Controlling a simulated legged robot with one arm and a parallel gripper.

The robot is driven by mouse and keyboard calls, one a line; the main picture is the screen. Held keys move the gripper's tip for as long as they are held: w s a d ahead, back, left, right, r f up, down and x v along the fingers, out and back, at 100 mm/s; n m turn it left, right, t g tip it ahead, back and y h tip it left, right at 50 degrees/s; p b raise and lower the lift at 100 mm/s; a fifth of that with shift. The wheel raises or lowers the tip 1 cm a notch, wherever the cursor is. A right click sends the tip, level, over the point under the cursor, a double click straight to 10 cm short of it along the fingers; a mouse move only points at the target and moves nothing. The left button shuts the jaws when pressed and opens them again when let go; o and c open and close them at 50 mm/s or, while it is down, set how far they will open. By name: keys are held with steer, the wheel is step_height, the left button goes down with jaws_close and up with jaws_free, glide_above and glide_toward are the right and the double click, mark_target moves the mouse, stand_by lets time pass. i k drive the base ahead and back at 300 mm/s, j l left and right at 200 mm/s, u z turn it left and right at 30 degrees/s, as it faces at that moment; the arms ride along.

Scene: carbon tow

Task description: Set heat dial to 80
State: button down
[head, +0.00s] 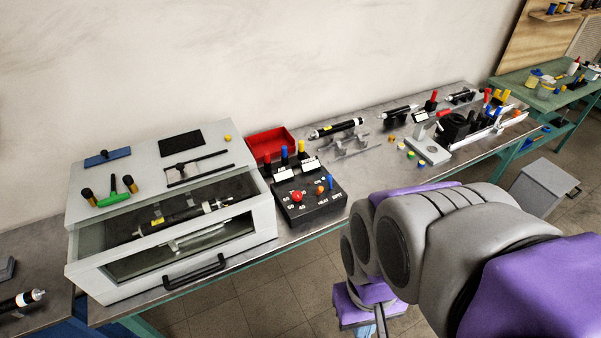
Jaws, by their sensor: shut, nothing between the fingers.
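A black control box (322,211) stands on the grey bench, right of the white oven-like unit. On its top are a red knob (297,197), a smaller orange knob (319,190) and a blue lever (331,183). White numbers and words are printed around them, too small to read surely. I cannot tell which knob is the heat dial or where it points. My gripper (381,324) hangs below and right of the box in the picture, in front of the bench edge, shut and empty. It is apart from the box. Its fingertips run near the bottom edge of the picture.
The white unit (100,225) has a glass front, a black handle (194,270) and a black-and-white cylinder inside. A red tray (270,144) and upright coloured handles stand behind the box. Fixtures and a black winder (455,127) lie further right. Bench space right of the box is clear.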

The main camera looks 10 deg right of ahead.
mark_target(297, 197)
steer(key=i+j+z, duration=0.45)
steer(key=j, duration=0.25)
steer(key=i+j+z, duration=0.2)
steer(key=j, duration=0.2)
